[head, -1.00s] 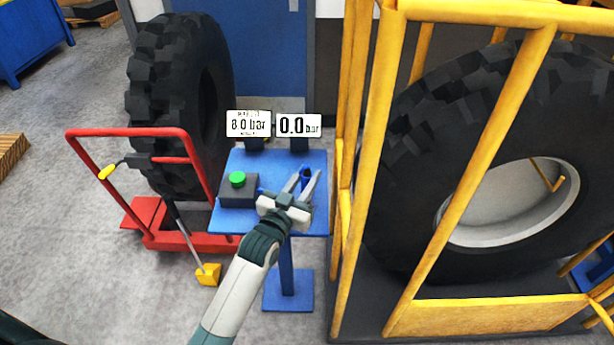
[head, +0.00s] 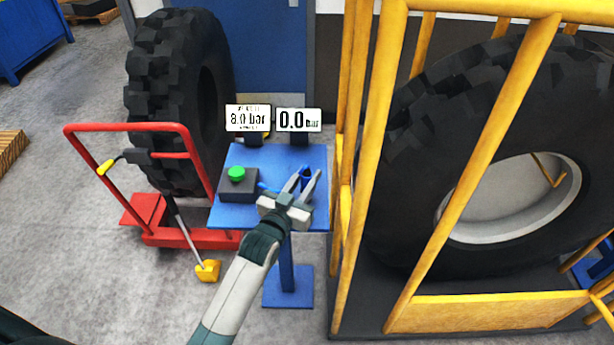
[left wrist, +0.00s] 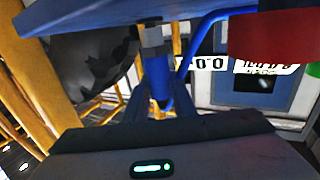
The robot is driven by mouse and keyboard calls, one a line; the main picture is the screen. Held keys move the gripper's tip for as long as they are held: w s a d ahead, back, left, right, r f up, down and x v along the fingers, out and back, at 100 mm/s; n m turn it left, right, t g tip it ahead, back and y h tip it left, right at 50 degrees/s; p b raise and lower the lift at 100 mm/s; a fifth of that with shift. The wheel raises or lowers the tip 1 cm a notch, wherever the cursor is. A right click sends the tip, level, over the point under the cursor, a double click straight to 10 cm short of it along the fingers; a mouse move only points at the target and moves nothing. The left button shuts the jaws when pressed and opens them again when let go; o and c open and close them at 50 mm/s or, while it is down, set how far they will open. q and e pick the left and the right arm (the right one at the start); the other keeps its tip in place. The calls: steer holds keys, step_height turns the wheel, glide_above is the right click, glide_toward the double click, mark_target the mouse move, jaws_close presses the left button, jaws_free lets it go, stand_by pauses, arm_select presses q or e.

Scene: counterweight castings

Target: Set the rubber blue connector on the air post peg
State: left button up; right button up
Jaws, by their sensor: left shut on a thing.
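My left gripper (head: 306,182) reaches over the right part of the blue table of the air post (head: 290,158). It is shut on the blue connector (head: 305,178), which shows as a small dark blue piece between its fingers. In the left wrist view the blue connector (left wrist: 160,80) stands between the fingers, with a grey block (left wrist: 155,42) at its end near the blue table. A blue hose (left wrist: 197,40) curves away beside it. I cannot make out the peg for certain, nor whether the connector touches it. My right gripper is not in view.
A black box with a green button (head: 237,174) sits on the table left of the gripper. Two gauge displays (head: 298,120) stand behind. A yellow cage (head: 360,160) with a large tyre (head: 430,150) is close on the right. A red trolley (head: 185,238) stands left.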

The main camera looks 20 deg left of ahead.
arm_select(q)
steer(key=o, duration=1)
steer(key=shift+s+f, duration=0.1)
steer(key=shift+s, duration=0.05)
steer(key=shift+s+a+b, duration=0.4)
steer(key=shift+s+b, duration=0.45)
steer(key=shift+s, duration=2)
steer(key=shift+s+a+b, duration=0.4)
steer(key=shift+s+b, duration=0.45)
steer(key=shift+s, duration=1.95)
steer(key=shift+s+a+b, duration=0.4)
steer(key=shift+s+b, duration=0.45)
steer(key=shift+s, duration=2)
